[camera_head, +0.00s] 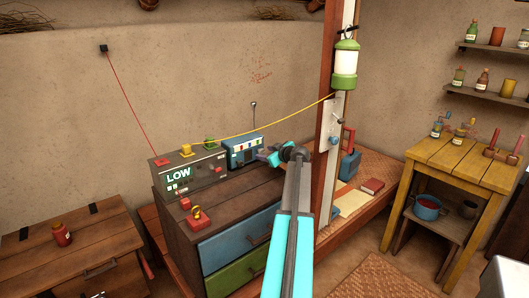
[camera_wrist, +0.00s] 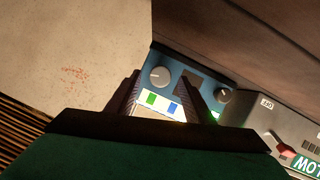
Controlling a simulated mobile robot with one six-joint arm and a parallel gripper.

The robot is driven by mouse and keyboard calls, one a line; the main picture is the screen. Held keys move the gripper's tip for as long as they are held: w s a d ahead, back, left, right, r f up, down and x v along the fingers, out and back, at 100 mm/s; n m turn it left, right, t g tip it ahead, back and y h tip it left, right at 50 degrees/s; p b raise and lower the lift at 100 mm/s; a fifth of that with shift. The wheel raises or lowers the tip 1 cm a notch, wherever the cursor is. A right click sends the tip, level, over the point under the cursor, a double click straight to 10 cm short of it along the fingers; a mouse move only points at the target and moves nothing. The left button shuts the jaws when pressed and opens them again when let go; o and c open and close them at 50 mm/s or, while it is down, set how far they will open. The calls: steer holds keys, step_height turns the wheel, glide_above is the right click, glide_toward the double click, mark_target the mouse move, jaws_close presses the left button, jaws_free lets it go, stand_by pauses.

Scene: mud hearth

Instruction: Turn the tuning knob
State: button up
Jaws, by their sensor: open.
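A blue radio (camera_head: 243,152) with an antenna stands on the dark drawer cabinet (camera_head: 215,200). In the wrist view the radio (camera_wrist: 178,70) appears turned around, with a pale grey knob (camera_wrist: 160,77), a darker knob (camera_wrist: 223,96) and a strip of coloured blocks (camera_wrist: 162,104). I cannot read which knob is for tuning. My gripper (camera_head: 266,154) is in front of the radio's right end. In the wrist view my gripper (camera_wrist: 161,76) is open, its fingers either side of the pale knob's line of sight. Whether they touch the knob I cannot tell.
A grey box marked LOW (camera_head: 189,172) stands left of the radio, with red, yellow and green clips on top. A yellow wire runs to a post (camera_head: 334,120) right of my arm, where a green lantern (camera_head: 345,65) hangs. A yellow table (camera_head: 462,160) stands at right.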

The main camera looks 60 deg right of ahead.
steer(key=shift+x, duration=1)
steer(key=c, duration=1.1)
steer(key=shift+o, duration=0.2)
steer(key=shift+s+d+r, duration=0.1)
steer(key=shift+s+d, duration=0.05)
steer(key=shift+d, duration=0.1)
steer(key=shift+a, duration=0.15)
